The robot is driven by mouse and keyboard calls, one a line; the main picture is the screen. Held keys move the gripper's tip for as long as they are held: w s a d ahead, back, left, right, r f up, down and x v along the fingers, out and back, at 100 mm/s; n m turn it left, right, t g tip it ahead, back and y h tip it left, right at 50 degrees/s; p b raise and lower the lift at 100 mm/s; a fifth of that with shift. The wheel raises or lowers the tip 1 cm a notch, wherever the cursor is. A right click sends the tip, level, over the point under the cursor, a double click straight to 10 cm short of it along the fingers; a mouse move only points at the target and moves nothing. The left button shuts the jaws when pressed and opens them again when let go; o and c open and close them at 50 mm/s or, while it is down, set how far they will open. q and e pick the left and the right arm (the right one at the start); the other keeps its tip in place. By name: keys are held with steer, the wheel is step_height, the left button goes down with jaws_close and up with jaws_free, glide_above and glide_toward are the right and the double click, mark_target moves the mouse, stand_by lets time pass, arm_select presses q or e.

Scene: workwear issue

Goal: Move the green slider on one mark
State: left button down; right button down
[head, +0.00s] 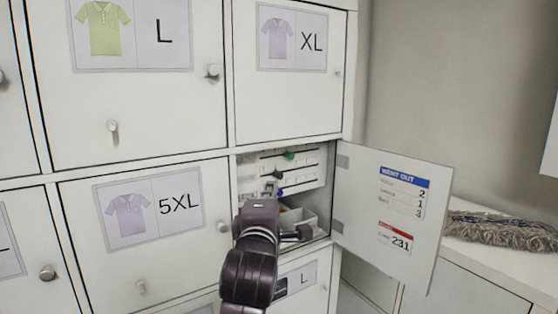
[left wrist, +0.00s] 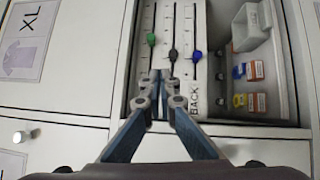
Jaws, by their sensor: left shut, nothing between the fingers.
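The green slider (head: 290,156) is a small knob on the top track of a white panel inside the open locker. In the left wrist view the green slider (left wrist: 152,39) is the leftmost of three knobs, each on its own dark slot. A black knob (left wrist: 173,55) and a blue knob (left wrist: 196,56) sit to its right. My left gripper (left wrist: 165,77) is shut and empty, its fingertips in front of the panel, below the green and black knobs in that view. Whether they touch the panel I cannot tell. In the head view my wrist hides the fingertips. My right gripper is not in view.
The open locker door (head: 392,215) stands out to the right, with a tally sheet on it. A light bin (head: 298,220) and small coloured boxes (left wrist: 250,71) are inside the locker. Closed doors surround it. A mop head (head: 500,230) lies on the right counter.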

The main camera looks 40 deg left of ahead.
arm_select(q)
steer(key=r, duration=0.1)
steer(key=p, duration=0.6)
glide_toward(285, 156)
steer(key=a+x, duration=0.1)
steer(key=x, duration=0.3)
steer(key=shift+w+d+r+n+p, duration=0.1)
steer(key=shift+w+d+n+p, duration=0.25)
steer(key=shift+w+n+p, duration=0.1)
